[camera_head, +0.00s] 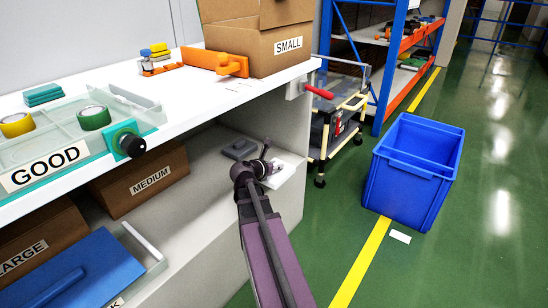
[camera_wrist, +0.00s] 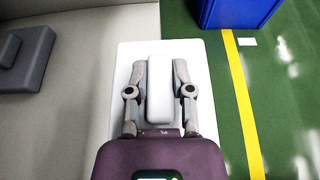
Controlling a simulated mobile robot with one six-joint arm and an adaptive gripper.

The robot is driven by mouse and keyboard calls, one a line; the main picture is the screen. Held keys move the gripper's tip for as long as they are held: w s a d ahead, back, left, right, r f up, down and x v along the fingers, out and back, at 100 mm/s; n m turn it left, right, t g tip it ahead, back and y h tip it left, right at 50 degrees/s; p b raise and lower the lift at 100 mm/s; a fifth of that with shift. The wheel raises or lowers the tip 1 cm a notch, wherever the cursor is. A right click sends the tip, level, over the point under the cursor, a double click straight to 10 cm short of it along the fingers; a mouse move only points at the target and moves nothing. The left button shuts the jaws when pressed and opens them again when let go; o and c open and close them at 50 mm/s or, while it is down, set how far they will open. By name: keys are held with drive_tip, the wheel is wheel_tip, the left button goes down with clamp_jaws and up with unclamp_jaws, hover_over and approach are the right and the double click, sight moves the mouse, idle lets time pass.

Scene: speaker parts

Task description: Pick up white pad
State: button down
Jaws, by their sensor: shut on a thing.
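The white pad (camera_head: 287,169) is a flat white plate at the right end of the lower shelf. In the wrist view the plate (camera_wrist: 126,72) has a raised white block (camera_wrist: 160,95) along its middle, like a handle. My gripper (camera_wrist: 160,68) has one finger on each side of this block and is shut on it. In the head view my gripper (camera_head: 266,165) partly hides the pad. I cannot tell whether the pad rests on the shelf or is slightly raised.
A grey pad (camera_head: 240,149) lies left of the white pad, also in the wrist view (camera_wrist: 28,62). A box marked MEDIUM (camera_head: 150,183) stands further left. The upper shelf (camera_head: 190,97) overhangs. A blue bin (camera_head: 415,165) stands on the open green floor.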

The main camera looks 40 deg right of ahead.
sight(277, 178)
drive_tip(key=shift+s+a+r, duration=0.15)
drive_tip(key=shift+s+a, duration=0.65)
drive_tip(key=shift+s, duration=0.3)
